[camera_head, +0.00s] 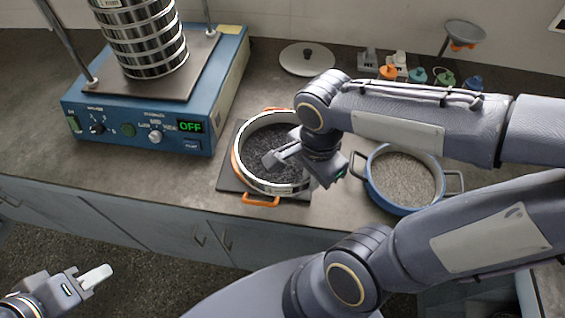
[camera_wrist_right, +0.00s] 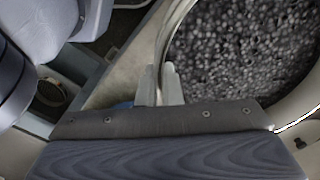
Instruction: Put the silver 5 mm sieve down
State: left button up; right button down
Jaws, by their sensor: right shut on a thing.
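The silver sieve (camera_head: 272,188) is a round metal ring holding dark grains, in the middle of the head view. It is at an orange-handled pan (camera_head: 260,200) on a dark square mat (camera_head: 229,183). I cannot tell whether it rests there or hangs just above. My right gripper is shut on the sieve's rim, one finger on each side, as the right wrist view (camera_wrist_right: 160,86) shows. My arm hides the sieve's right side in the head view. My left gripper (camera_head: 96,277) is low at the left, away from the counter objects; its finger gap is not clear.
A blue shaker (camera_head: 160,177) showing OFF, with a sieve stack (camera_head: 150,50), stands at the left. A blue pot (camera_head: 372,192) of pale grains is right of the sieve. A lid (camera_head: 307,60) and several small coloured items lie behind. Counter left of the mat is clear.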

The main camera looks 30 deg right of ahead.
aim_at(302, 168)
jog(key=w, duration=0.1)
jog(key=w+f, duration=0.1)
jog(key=w, duration=0.1)
jog(key=w+f, duration=0.1)
jog(key=shift+w+d, duration=0.2)
jog(key=shift+w, duration=0.1)
jog(key=w+f, duration=0.4)
jog(key=f, duration=0.1)
jog(key=shift+w+d+f, duration=0.25)
jog(key=shift+d, duration=0.05)
jog(key=shift+w+f+b, duration=0.15)
jog(key=shift+f, duration=0.75)
jog(key=shift+w+f+b, duration=0.1)
jog(key=shift+f+b, duration=0.05)
jog(key=shift+f, duration=0.75)
jog(key=shift+f, duration=0.15)
jog(key=c, duration=1.6)
grip_release()
